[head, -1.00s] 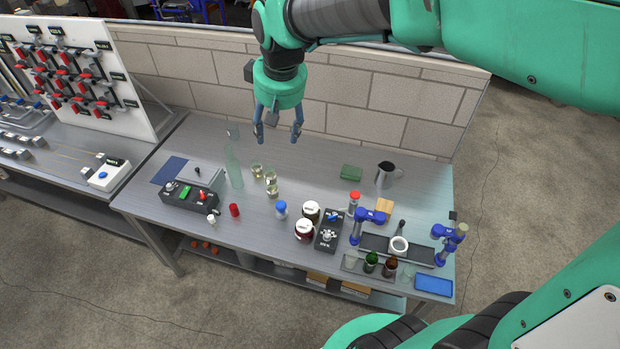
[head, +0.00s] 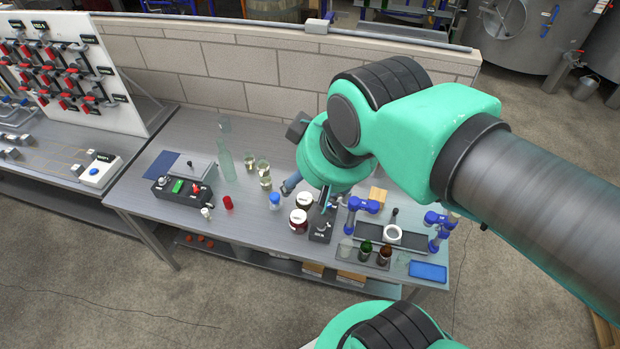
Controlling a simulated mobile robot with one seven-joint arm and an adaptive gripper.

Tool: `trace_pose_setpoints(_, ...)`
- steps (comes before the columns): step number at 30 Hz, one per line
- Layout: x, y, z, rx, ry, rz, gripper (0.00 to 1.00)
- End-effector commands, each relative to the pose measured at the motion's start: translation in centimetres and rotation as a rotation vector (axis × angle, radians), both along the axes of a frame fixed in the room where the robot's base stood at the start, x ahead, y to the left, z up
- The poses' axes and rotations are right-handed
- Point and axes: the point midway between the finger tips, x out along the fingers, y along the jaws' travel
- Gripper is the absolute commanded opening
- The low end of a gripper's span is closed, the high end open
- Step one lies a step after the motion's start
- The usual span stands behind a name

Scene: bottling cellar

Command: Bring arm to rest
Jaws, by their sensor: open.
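My gripper (head: 307,190) is open, with nothing seen between its fingers. It hangs above the right half of the workbench (head: 130,198), in front of the brick wall. Its green housing hides part of its fingers and the bench behind. My arm reaches in from the right side of the head view, bent at a joint above the bench.
Under and beside my gripper stand jars (head: 298,221), a blue-capped bottle (head: 274,201) and a black control box (head: 320,226). A tall clear bottle (head: 226,165) and small glasses (head: 264,168) stand left. Blue clamps (head: 362,204) and a blue tray (head: 428,272) are right.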

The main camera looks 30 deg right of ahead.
Motion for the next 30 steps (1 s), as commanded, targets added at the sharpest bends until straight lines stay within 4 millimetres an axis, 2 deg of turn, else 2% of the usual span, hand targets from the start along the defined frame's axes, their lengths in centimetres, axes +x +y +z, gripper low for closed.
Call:
trace_pose_setpoints(17, -0.4, 0.0, -0.7, 0.001, -0.003, -0.003, 0.58)
trace_pose_setpoints(23, -0.4, 0.0, -2.8, 0.001, -0.003, -0.003, 0.58)
trace_pose_setpoints(30, -0.4, 0.0, -7.1, 0.001, -0.002, -0.003, 0.58)
